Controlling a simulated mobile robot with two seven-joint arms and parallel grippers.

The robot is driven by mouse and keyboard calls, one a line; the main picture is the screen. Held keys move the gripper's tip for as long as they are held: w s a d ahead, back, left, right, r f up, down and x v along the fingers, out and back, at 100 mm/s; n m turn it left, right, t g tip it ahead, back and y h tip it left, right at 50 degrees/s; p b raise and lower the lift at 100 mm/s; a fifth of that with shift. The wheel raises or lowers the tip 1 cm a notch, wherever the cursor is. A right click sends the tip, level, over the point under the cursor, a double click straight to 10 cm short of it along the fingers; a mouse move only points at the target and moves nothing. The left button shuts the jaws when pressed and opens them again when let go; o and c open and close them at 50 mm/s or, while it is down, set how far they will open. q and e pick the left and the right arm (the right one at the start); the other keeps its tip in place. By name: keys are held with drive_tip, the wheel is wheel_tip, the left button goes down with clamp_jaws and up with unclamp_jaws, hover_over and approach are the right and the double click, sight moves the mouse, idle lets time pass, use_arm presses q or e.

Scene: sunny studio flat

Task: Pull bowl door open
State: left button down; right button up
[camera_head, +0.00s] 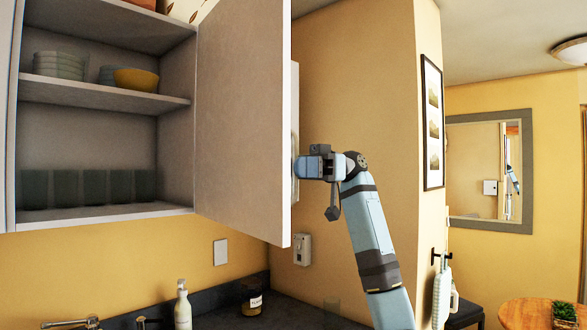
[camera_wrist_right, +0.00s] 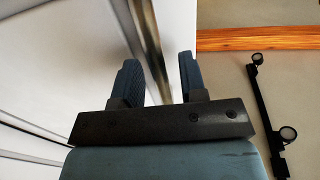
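The cabinet door (camera_head: 240,110) stands swung open to the right of the upper cabinet, its inner face toward me. A yellow bowl (camera_head: 136,79) sits on the upper shelf beside stacked bowls (camera_head: 58,65). My right gripper (camera_head: 300,168) is at the door's free edge, partly hidden behind it. In the right wrist view the fingers of my right gripper (camera_wrist_right: 160,80) are apart, with a metal bar (camera_wrist_right: 148,45), probably the door handle, between them. A gap shows beside the bar; I cannot tell whether either finger touches it. My left gripper is not in view.
Several dark cups (camera_head: 90,187) line the lower shelf. A soap bottle (camera_head: 183,308) and a jar (camera_head: 251,300) stand on the counter below. The yellow wall (camera_head: 350,80) with a framed picture (camera_head: 432,122) is close behind my right arm.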

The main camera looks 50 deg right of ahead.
drive_tip(key=s+d+b, duration=0.1)
drive_tip(key=s+d, duration=0.1)
drive_tip(key=d, duration=1.1)
drive_tip(key=shift+s, duration=0.25)
